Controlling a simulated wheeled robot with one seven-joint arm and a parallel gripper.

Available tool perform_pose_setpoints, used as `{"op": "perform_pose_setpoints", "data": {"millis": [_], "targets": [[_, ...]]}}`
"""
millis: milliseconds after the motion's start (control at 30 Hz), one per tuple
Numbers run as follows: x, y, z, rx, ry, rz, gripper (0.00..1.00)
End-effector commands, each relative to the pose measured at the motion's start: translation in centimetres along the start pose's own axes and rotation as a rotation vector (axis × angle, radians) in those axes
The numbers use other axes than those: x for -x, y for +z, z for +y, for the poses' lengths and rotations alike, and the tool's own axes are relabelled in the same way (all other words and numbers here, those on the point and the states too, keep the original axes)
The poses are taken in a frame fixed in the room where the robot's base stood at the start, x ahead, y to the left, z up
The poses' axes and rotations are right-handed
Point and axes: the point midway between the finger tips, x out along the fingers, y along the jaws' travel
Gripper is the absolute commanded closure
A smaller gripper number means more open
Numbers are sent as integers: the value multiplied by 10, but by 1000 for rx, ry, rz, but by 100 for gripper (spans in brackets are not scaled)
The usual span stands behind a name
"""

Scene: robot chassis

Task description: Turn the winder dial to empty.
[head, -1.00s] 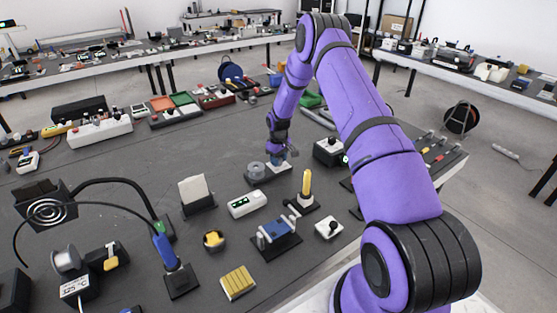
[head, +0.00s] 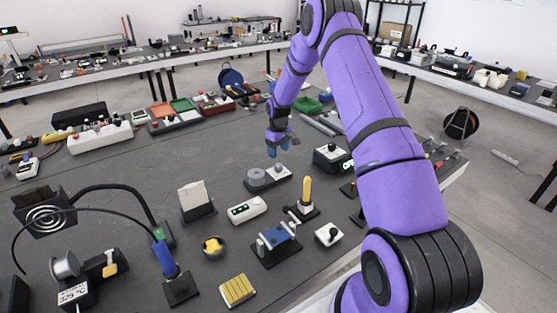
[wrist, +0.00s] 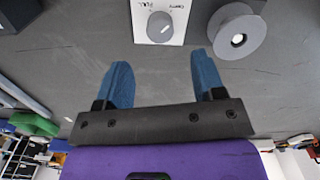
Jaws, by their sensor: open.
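In the wrist view, the grey round dial (wrist: 159,27) sits on a white plate, with FULL and EMPTY lettering at the top edge. A small light mark shows on the dial, but its setting is hard to tell. The spool (wrist: 237,33) is right of it. My gripper (wrist: 163,75) has two blue fingers spread apart and empty, clear of the dial. In the head view my gripper (head: 278,148) hangs just behind the winder.
A black box with a knob (head: 333,158) stands right of the winder. A white device with a display (head: 247,209) and a yellow-handled tool (head: 306,192) stand in front. Bare table lies left of the winder.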

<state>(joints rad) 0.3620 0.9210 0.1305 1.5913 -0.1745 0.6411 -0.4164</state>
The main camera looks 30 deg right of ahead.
Motion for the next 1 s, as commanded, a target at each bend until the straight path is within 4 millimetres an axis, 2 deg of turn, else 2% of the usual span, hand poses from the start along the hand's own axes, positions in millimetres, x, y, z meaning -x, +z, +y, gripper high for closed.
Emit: {"op": "perform_pose_setpoints", "data": {"millis": [100,233,867,1000], "targets": [[16,0,0,0,1,2,37],[24,0,0,0,0,0,37],[29,0,0,0,1,1,37],[54,1,-7,-4,14,13,37]]}}
